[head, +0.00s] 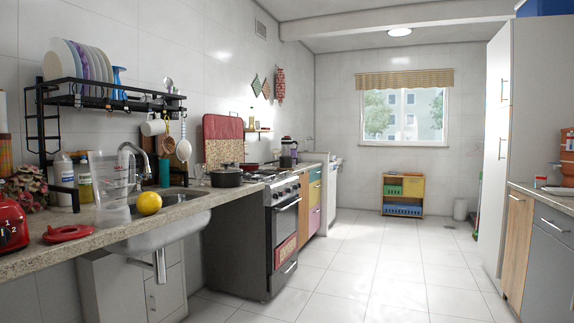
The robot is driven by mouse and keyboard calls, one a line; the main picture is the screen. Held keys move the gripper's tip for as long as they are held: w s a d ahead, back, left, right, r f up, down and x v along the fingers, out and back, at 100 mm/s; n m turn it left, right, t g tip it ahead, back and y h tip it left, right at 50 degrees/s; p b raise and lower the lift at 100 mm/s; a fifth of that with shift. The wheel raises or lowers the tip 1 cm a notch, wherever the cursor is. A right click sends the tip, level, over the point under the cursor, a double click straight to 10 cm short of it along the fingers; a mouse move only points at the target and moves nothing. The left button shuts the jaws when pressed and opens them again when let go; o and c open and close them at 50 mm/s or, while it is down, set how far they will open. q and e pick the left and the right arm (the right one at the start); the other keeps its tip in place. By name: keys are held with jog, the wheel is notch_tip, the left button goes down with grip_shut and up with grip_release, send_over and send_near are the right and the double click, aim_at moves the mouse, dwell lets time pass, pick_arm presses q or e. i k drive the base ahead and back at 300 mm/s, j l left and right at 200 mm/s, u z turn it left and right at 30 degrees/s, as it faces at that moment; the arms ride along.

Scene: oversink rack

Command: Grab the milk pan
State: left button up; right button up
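A dark lidded pot (226,178) sits at the near edge of the stove, beside the sink counter. A smaller red pan (249,166) is behind it on the stove (274,176), partly hidden. I cannot tell from this view which of these, if either, is the milk pan. Neither of my grippers shows in the head view.
A black rack (110,105) with plates stands over the sink (165,225). The tiled floor (380,265) is clear. A tall cabinet stands right.

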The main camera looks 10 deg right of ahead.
aim_at(286, 160)
jog(key=i+l+z, duration=0.3)
jog(key=i, duration=0.3)
jog(key=i+l+z, duration=0.3)
jog(key=i, duration=0.8)
jog(key=i+z, duration=0.25)
jog(key=i, duration=0.8)
